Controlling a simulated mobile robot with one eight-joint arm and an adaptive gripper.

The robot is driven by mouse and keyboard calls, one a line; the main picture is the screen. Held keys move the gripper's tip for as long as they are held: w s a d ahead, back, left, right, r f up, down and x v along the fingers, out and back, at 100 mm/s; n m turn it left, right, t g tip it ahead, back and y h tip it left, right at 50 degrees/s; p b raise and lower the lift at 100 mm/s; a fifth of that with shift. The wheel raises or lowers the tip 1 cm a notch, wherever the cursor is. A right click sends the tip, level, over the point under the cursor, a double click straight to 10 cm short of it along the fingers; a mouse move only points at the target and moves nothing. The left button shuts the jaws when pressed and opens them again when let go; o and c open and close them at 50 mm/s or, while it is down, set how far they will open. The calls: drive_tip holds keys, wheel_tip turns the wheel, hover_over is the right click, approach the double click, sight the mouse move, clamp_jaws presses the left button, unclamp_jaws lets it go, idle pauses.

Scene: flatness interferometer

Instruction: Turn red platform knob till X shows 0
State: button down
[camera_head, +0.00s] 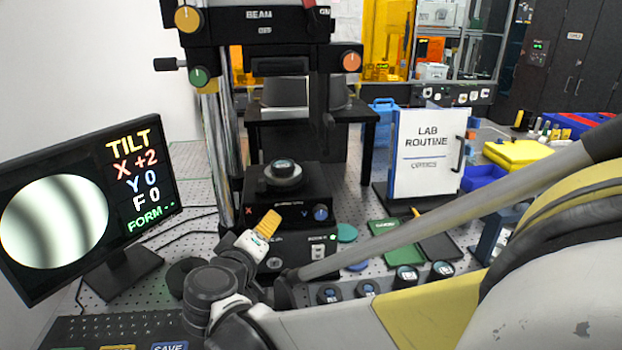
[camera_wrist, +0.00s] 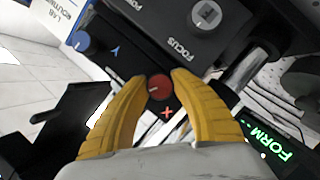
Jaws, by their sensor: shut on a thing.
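The red platform knob (camera_wrist: 160,88) sits between the two yellow fingertips of my gripper (camera_wrist: 163,78) in the wrist view, beside a red X mark. My gripper is shut on it. In the head view my gripper (camera_head: 268,223) reaches the left front of the black platform (camera_head: 287,190), and its finger hides the red knob. The monitor (camera_head: 88,205) at the left reads TILT, X +2, Y 0, F 0, and FORM with dashes. Its round picture shows broad, near-upright dark and light bands. The blue Y knob (camera_head: 320,213) is at the platform's right front and also shows in the wrist view (camera_wrist: 82,40).
A dark disc piece (camera_head: 284,173) rests on top of the platform. The interferometer head (camera_head: 265,35), with orange and green knobs, stands above. A keyboard (camera_head: 110,330) is at front left.

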drive_tip(key=n+t+b, duration=0.1)
drive_tip(key=n, duration=0.1)
drive_tip(key=n+h+b, duration=0.1)
drive_tip(key=n, duration=0.1)
drive_tip(key=shift+n+t+h, duration=0.3)
drive_tip(key=shift+t, duration=0.1)
idle(0.5)
drive_tip(key=c, duration=1)
unclamp_jaws()
drive_tip(key=shift+s, duration=0.1)
drive_tip(key=s, duration=0.5)
drive_tip(key=s+a, duration=0.1)
drive_tip(key=s, duration=0.1)
drive_tip(key=shift+s+r, duration=0.2)
drive_tip(key=shift+r, duration=0.1)
drive_tip(key=shift+w, duration=0.15)
